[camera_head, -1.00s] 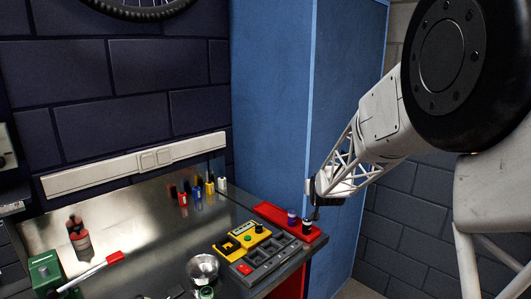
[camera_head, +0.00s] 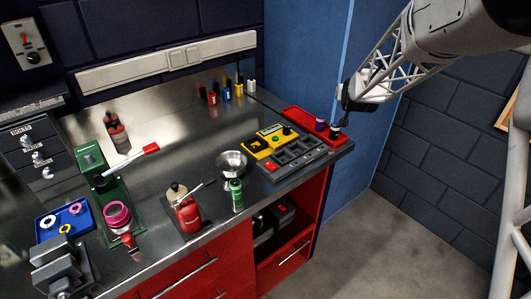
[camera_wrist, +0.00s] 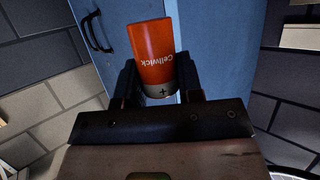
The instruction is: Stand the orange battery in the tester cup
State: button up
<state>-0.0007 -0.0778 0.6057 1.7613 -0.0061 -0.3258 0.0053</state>
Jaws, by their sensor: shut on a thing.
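My gripper (camera_wrist: 156,78) is shut on the orange battery (camera_wrist: 152,40). The battery is orange with the word "Cellwick" and has a silver end with a plus sign, which lies nearest the palm. In the head view my gripper (camera_head: 342,117) is small and dark, at the right end of the bench above the red tray; the battery cannot be made out there.
The red tray (camera_head: 297,113) holds upright cells, one of them purple-topped (camera_head: 320,124), close under my gripper. A dark slotted unit (camera_head: 297,158) lies in front of the tester. A metal bowl (camera_head: 232,164) and a green can (camera_head: 236,194) stand to the left. A blue cabinet (camera_head: 308,60) rises behind.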

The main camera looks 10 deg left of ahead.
jog(key=s+a+n+g+y, duration=0.1)
jog(key=s+a+n+y, duration=0.2)
jog(key=s+a, duration=0.5)
jog(key=s+a+n+y, duration=0.2)
jog(key=s+a+y, duration=0.15)
jog(key=s, duration=0.85)
jog(key=s+a+f+n+g+y, duration=0.1)
jog(key=s+a+f+n, duration=0.1)
jog(key=s, duration=0.7)
jog(key=s+a+f+n+g+y, duration=0.2)
jog(key=s+a, duration=0.2)
jog(key=s, duration=0.5)
jog(key=s+a+f+n+g+y, duration=0.1)
jog(key=s+a+f+n+g, duration=0.1)
jog(key=s, duration=0.7)
jog(key=shift+a+f+y, duration=0.25)
jog(key=shift+a+y, duration=0.1)
jog(key=shift+a, duration=0.05)
jog(key=w+a, duration=0.2)
jog(key=w, duration=0.2)
jog(key=w+a+f, duration=0.1)
jog(key=w+a, duration=0.1)
jog(key=w, duration=0.2)
jog(key=w+a, duration=0.2)
jog(key=w, duration=0.2)
jog(key=shift+w+a+f, duration=0.15)
jog(key=shift+w+a, duration=0.05)
jog(key=shift+w, duration=0.1)
